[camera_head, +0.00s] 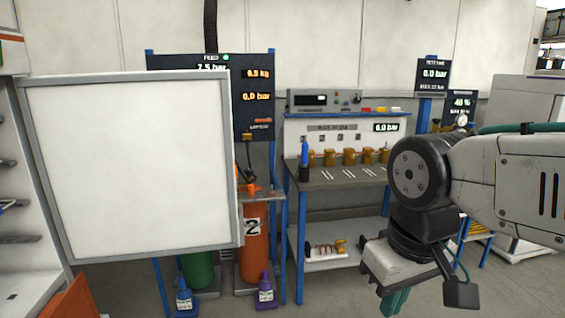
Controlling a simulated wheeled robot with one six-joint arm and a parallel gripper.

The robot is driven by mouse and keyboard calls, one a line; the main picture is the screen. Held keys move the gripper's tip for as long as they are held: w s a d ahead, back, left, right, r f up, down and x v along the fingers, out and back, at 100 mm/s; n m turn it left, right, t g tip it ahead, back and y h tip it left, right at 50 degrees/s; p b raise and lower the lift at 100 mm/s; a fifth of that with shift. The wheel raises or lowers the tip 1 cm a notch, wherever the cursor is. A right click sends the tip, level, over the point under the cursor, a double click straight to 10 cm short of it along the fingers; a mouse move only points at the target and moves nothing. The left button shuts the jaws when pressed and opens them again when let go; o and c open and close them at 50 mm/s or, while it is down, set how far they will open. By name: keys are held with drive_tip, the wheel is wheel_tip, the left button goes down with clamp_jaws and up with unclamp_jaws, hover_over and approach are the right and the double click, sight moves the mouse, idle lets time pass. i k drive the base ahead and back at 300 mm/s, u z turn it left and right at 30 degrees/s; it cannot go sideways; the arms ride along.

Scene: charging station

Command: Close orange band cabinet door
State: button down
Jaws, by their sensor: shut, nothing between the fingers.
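The cabinet door (135,165) is a large white panel in a grey frame, and it stands open in the left half of the head view. The cabinet (15,250) is at the left edge, its open side showing several shelves. A strip of orange (10,38) shows on a white part at the top left corner. My gripper (394,303) is at the lower right, pointing down, its teal fingers shut and empty and cut by the bottom edge. It is to the right of the door and well apart from it.
Behind the door stand a blue-framed gauge panel (256,110), an orange cylinder (253,255) and a green one (198,270). Purple (265,292) and blue (184,298) bottles are on the floor. A workbench (330,178) stands behind my arm.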

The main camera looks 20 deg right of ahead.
sight(131, 165)
drive_tip(key=z, duration=0.3)
drive_tip(key=i, duration=0.95)
drive_tip(key=u, duration=0.55)
